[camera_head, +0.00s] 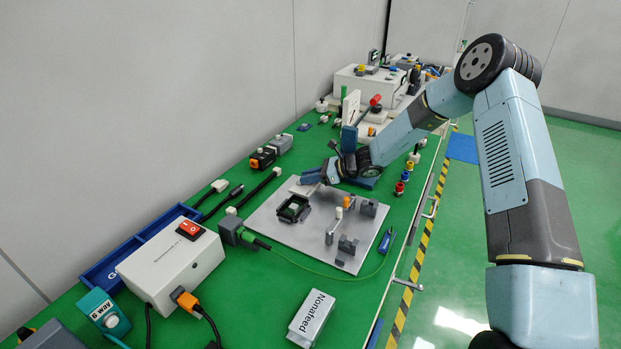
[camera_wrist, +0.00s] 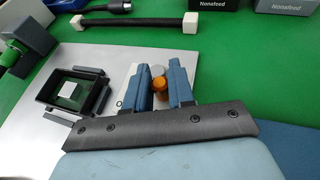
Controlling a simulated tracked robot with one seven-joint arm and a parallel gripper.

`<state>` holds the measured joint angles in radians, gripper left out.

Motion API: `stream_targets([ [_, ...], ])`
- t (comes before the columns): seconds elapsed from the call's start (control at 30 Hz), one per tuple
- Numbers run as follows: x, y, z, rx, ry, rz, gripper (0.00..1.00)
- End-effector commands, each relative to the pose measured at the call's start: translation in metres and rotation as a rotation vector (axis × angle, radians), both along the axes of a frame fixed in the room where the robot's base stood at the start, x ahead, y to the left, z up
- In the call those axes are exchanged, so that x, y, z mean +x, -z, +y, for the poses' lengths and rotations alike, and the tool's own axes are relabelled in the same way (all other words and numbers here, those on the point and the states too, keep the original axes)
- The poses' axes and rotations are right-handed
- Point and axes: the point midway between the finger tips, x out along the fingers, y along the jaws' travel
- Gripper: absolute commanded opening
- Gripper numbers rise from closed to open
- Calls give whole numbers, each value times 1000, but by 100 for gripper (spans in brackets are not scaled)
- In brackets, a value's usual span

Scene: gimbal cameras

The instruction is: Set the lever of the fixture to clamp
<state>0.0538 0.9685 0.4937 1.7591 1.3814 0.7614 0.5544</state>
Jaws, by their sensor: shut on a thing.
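The fixture is a grey metal plate (camera_head: 268,217) on the green bench, with a dark square nest (camera_head: 293,208) on it. In the wrist view the nest (camera_wrist: 72,92) is left of my gripper and holds a small white square. My gripper (camera_head: 306,179) is low at the plate's far edge. In the wrist view my gripper (camera_wrist: 159,86) is shut around a small orange knob (camera_wrist: 158,84) with a grey round part behind it. It looks like the lever's handle; the rest of it is hidden by the fingers and palm. I cannot read any clamp marking.
More fittings stand on the plate, including an orange-topped post (camera_head: 347,202) and a bracket (camera_head: 347,245). A black bar with white ends (camera_wrist: 115,37) lies beyond the plate. A white switch box (camera_head: 170,262) and a Nonafeed box (camera_head: 312,318) stand nearer; a green cable crosses the plate's near side.

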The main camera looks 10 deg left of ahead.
Motion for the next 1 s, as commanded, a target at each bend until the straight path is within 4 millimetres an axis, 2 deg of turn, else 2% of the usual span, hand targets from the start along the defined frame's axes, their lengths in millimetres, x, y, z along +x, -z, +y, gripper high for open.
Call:
stream_targets([
  [0.13,-1,-1,1,1,-1,0,0],
  [0.17,-1,-1,1,2,-1,0,25],
  [0.37,0,0,1,1,0,0,44],
  [0.6,0,0,-1,0,1,1,44],
  [0.73,1,-3,-8,0,3,-1,44],
  [0.87,1,-10,-25,-1,4,0,44],
  [1.0,1,-20,-50,-1,5,-1,44],
])
